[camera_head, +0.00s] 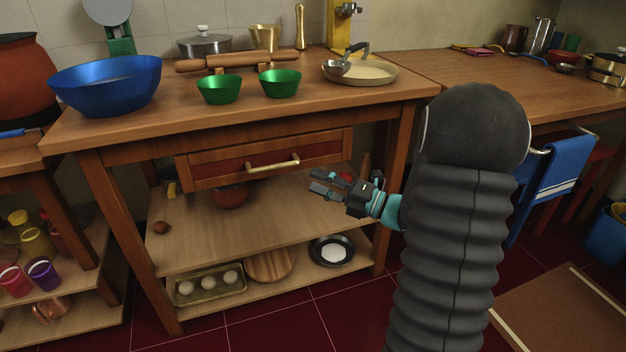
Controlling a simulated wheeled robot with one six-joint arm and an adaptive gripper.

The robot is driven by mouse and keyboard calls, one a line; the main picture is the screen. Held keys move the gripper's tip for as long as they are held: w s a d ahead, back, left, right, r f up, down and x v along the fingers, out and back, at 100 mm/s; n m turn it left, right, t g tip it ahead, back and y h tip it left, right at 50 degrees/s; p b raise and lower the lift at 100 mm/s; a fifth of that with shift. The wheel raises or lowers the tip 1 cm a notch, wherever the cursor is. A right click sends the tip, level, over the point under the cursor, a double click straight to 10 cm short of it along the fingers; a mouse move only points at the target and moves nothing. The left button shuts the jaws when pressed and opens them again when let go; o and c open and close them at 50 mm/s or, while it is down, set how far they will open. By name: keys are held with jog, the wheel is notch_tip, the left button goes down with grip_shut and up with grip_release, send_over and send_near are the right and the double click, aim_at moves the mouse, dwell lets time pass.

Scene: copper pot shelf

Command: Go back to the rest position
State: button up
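My gripper (316,181) is at the middle of the picture, in front of the wooden table and over its middle shelf (270,222). Its two dark fingers point left and stand apart, with nothing visible between them. It is just below and to the right of the brass handle (273,163) of the drawer (225,168). The drawer front sticks out a little below the tabletop; I cannot tell how far it is pulled out. My dark arm hides part of the table's right side.
The tabletop holds a blue bowl (107,83), green bowls (219,88), a rolling pin (237,61) and a pan with a ladle (366,72). A red-brown pot (230,196) is under the drawer. A blue towel (568,165) hangs at right. Red floor (270,329) is open in front.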

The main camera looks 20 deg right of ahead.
dwell(0.4)
jog(key=s+a+f+n+g+h, duration=0.1)
jog(key=s+a+f+n+g, duration=0.1)
jog(key=s+f+n+g, duration=0.3)
jog(key=s+a+f+n+g, duration=0.1)
jog(key=a+f+n, duration=0.15)
jog(key=n, duration=0.45)
jog(key=s+a+f+n+g+h, duration=0.2)
jog(key=s+n+g+h, duration=0.35)
jog(key=s+n, duration=0.65)
jog(key=s+a+r+n+t+h+p, duration=0.1)
jog(key=s+r+n+h, duration=0.2)
jog(key=r+n, duration=0.4)
jog(key=s+a+r+n+t+h+p, duration=0.1)
jog(key=s+r+n+t+h, duration=0.1)
jog(key=s+r+n+h, duration=0.2)
notch_tip(320, 180, up, 3)
jog(key=s+n, duration=0.1)
jog(key=n, duration=0.7)
jog(key=shift+s+a+r+p, duration=0.2)
jog(key=shift+s+a+p, duration=0.1)
jog(key=shift+p, duration=0.1)
